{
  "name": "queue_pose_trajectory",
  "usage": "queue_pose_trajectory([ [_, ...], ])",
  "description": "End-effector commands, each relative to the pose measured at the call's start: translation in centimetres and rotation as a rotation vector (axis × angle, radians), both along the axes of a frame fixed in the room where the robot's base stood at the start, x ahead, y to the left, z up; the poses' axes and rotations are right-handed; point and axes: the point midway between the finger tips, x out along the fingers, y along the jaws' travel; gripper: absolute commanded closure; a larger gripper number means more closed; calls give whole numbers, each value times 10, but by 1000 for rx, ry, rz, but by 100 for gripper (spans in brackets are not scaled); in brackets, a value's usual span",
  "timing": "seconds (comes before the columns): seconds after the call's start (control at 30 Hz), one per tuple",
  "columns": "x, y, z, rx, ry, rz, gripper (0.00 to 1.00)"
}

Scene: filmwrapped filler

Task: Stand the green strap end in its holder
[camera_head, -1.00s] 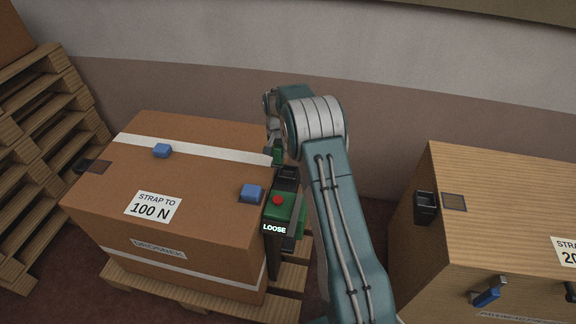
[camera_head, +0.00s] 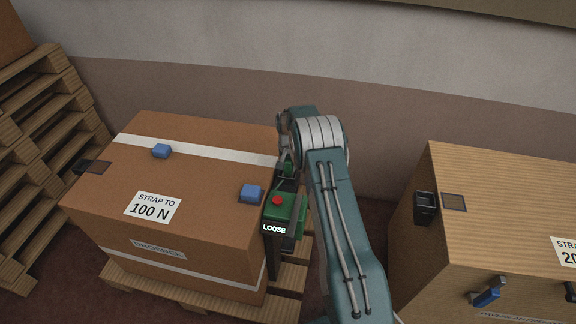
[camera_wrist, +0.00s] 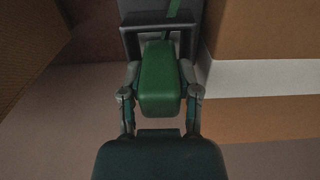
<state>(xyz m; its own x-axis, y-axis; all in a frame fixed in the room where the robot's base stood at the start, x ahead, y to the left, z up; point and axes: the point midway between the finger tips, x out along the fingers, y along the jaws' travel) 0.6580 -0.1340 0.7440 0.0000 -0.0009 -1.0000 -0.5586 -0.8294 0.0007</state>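The green strap end (camera_wrist: 160,80) is a green block between the two fingers of my gripper (camera_wrist: 160,98) in the wrist view. Both fingertips touch its sides, so the gripper is shut on it. The block's far end overlaps the opening of a black square holder (camera_wrist: 130,42); I cannot tell whether it is inside. A green strap (camera_wrist: 173,8) runs beyond it. In the head view my gripper (camera_head: 286,156) is beside the carton's right edge, and the strap end (camera_head: 287,169) shows just above the holder (camera_head: 288,185), partly hidden by my arm.
A green tensioner (camera_head: 290,209) with a red button and a "LOOSE" label stands right of the cardboard carton (camera_head: 200,205). Blue blocks (camera_head: 251,193) sit on the carton. A wooden crate (camera_head: 500,190) stands at right, stacked pallets (camera_head: 40,150) at left.

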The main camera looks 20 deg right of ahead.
Motion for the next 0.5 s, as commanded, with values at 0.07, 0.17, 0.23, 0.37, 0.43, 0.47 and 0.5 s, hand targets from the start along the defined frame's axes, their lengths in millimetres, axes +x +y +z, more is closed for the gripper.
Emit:
queue_pose_trajectory([
  [0.07,0,0,0,0,0,0,24],
  [0.17,0,0,0,1,1,0,24],
  [0.23,0,0,0,1,1,0,24],
  [0.37,0,0,0,1,1,0,24],
  [0.43,0,0,1,0,0,0,24],
  [0.47,0,0,2,0,0,0,24],
  [0.5,0,0,4,0,0,0,24],
])
